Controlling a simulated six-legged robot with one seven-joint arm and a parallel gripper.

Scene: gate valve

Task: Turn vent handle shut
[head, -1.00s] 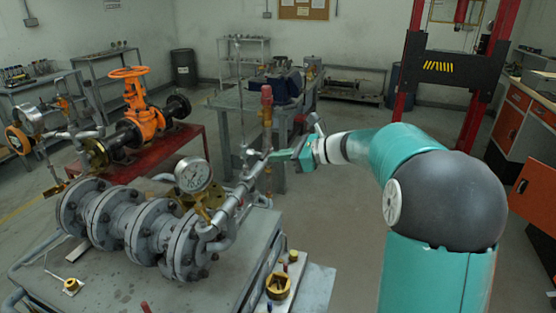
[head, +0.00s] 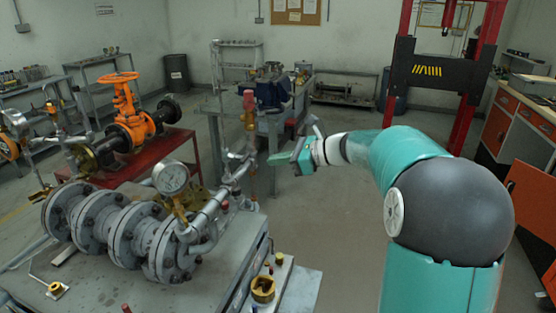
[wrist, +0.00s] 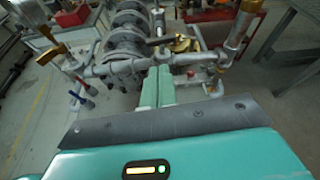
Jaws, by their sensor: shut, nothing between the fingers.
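A thin grey pipe (head: 212,208) runs from the flanged valve assembly toward my gripper. At its far end stands a small valve fitting (head: 238,160) with short lever-like parts; I cannot tell which is the vent handle. In the wrist view a dark bar-shaped handle (wrist: 160,41) and a brass fitting (wrist: 187,43) sit just above the pipe, beyond my fingertips. My gripper (head: 277,159) is shut and empty, just right of the fitting in the head view. It shows in the wrist view too (wrist: 157,76), its tips close to the pipe; contact cannot be told.
A pressure gauge (head: 171,178) and grey flanged pipe body (head: 125,233) stand on the near bench. A red-capped upright fitting (head: 249,108) rises behind the pipe. A brass cup (head: 263,289) sits at the bench's right edge. Floor right of the bench is open.

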